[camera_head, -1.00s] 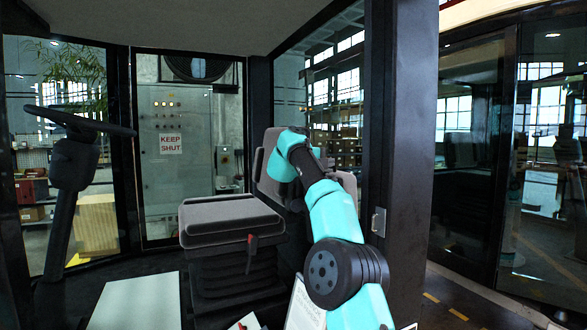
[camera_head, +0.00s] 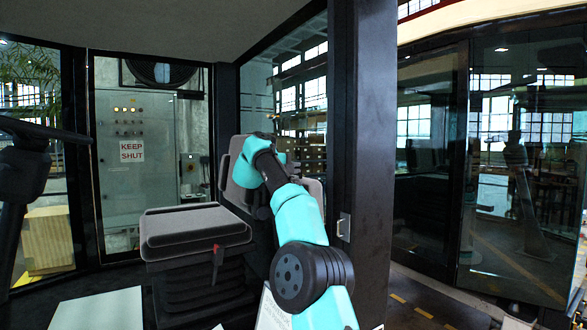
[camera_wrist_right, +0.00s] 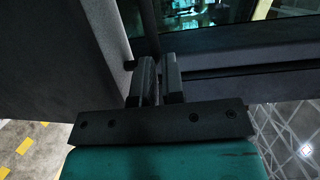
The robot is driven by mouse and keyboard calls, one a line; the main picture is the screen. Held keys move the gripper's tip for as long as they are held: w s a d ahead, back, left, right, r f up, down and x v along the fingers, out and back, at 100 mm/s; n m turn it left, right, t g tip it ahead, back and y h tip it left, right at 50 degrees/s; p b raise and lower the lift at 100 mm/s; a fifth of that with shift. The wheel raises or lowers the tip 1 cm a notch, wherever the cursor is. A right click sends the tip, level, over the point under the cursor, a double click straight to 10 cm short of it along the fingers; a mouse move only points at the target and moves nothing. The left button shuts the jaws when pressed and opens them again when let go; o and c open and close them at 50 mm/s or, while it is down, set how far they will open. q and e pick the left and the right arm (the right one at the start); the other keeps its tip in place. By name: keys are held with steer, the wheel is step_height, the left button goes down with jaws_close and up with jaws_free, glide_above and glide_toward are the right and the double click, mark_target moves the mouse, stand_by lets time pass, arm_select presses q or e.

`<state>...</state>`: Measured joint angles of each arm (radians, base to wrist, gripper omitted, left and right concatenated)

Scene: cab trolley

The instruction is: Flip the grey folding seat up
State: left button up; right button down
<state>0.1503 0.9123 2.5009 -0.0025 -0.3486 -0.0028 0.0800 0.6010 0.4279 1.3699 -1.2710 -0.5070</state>
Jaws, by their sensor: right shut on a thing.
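A grey cushioned seat (camera_head: 195,228) lies flat on a black bellows base, with a red-tipped lever at its side. A grey padded panel (camera_head: 238,165) stands behind it, partly hidden by my right arm. Another bit of grey seat (camera_head: 314,190) shows just right of that arm. I cannot tell from the head view which piece folds. In the right wrist view, my right gripper (camera_wrist_right: 158,78) has its fingers close together, beside the pale edge of a large grey panel (camera_wrist_right: 60,55). What sits between the fingertips is hard to make out. My left gripper is not in view.
A dark upright post (camera_head: 360,150) stands close to the right of my arm. A steering wheel (camera_head: 40,128) on its column is at the left. A grey cabinet (camera_head: 135,160) marked KEEP SHUT stands behind. A pale flat panel (camera_head: 98,310) is at the front left.

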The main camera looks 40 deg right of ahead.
steer(key=a+r, duration=0.1)
steer(key=a, duration=0.8)
steer(key=shift+s+a+r, duration=0.2)
steer(key=shift+s+a, duration=0.2)
